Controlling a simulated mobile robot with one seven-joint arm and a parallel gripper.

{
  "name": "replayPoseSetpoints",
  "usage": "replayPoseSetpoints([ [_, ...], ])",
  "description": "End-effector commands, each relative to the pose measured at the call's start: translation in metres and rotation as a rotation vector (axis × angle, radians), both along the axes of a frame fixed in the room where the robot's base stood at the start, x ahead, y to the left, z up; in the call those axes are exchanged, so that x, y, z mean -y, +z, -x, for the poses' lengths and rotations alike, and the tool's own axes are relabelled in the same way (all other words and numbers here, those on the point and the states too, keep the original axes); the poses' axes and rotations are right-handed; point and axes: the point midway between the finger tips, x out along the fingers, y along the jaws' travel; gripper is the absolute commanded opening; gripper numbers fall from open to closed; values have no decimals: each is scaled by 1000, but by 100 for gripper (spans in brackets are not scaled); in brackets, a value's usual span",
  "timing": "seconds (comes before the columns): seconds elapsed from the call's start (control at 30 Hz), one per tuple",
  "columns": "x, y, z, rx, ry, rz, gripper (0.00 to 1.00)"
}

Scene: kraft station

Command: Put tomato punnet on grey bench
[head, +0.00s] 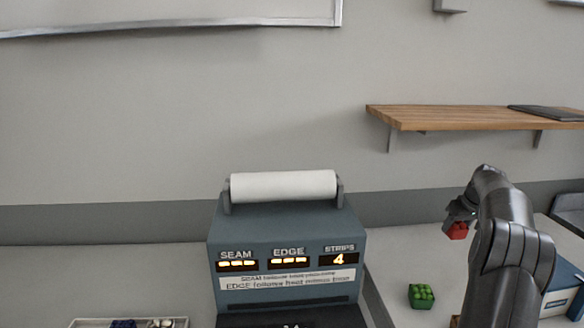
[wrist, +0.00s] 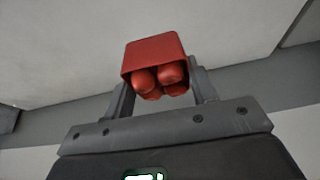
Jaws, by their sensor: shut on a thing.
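The tomato punnet (wrist: 155,52) is a red tub with several round red tomatoes showing at its open side. My gripper (wrist: 160,90) is shut on it, with one finger on each side. In the head view the red punnet (head: 458,231) hangs from my gripper (head: 458,216) at the right, raised above the bench. The pale grey bench (head: 110,277) runs along the wall and shows at the left and right of the machine.
A blue-grey machine (head: 285,247) with a white roll and lit displays stands in the middle. A green punnet (head: 421,296) is on the bench at the right. A tray (head: 85,323) with small items is at lower left. A blue box (head: 566,278) is at far right. A wooden shelf (head: 450,118) is above.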

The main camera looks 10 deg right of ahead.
Motion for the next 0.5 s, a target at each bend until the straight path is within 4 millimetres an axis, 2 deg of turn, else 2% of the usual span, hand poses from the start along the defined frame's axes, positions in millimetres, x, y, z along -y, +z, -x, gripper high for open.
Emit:
replayPoseSetpoints([
  [0.17, -4, 21, 34, -8, -103, 4, 29],
  [0.5, -23, 49, 119, -17, -349, 8, 29],
])
